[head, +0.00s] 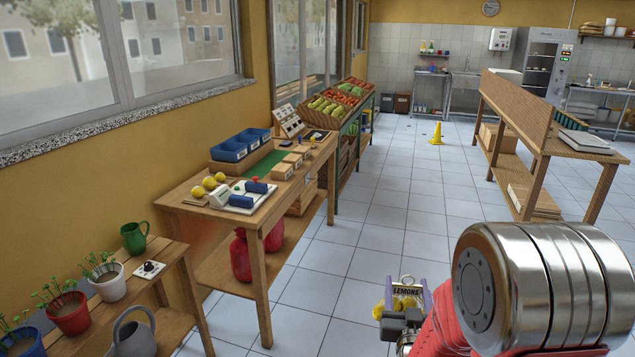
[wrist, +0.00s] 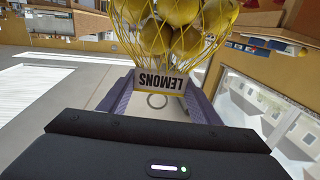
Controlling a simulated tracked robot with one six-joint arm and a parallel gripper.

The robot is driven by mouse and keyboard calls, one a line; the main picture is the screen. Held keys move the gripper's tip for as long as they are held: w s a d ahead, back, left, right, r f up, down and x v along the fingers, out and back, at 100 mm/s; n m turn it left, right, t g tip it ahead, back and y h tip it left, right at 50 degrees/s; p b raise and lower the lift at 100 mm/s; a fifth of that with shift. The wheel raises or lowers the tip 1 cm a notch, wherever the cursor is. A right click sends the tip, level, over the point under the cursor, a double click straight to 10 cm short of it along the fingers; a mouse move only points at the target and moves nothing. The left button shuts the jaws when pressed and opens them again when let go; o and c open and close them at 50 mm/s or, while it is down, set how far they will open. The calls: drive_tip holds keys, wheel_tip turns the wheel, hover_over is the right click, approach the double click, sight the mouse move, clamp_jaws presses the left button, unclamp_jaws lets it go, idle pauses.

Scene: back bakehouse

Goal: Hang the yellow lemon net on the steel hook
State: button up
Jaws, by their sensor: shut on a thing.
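The yellow lemon net (head: 409,303) hangs below its white LEMONS label, low in front of me in the head view. In the wrist view the net (wrist: 172,38) shows upside down, with several lemons inside yellow mesh and a metal ring at the label. My gripper (head: 406,288) is shut on the net at its label, between two purple fingers, which also show in the wrist view (wrist: 160,84). The net hangs in the air, clear of the tables. I cannot make out the steel hook in either view.
A wooden table (head: 190,200) with blue bins (head: 228,150) and loose lemons (head: 209,182) stands left, with produce crates behind. A plant bench (head: 172,262) is nearer left. A wooden counter (head: 575,145) stands right. A yellow cone (head: 436,136) stands on the otherwise open tiled floor (head: 385,200).

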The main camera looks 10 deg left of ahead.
drive_tip(key=shift+w+d, duration=0.2)
drive_tip(key=shift+d, duration=1.85)
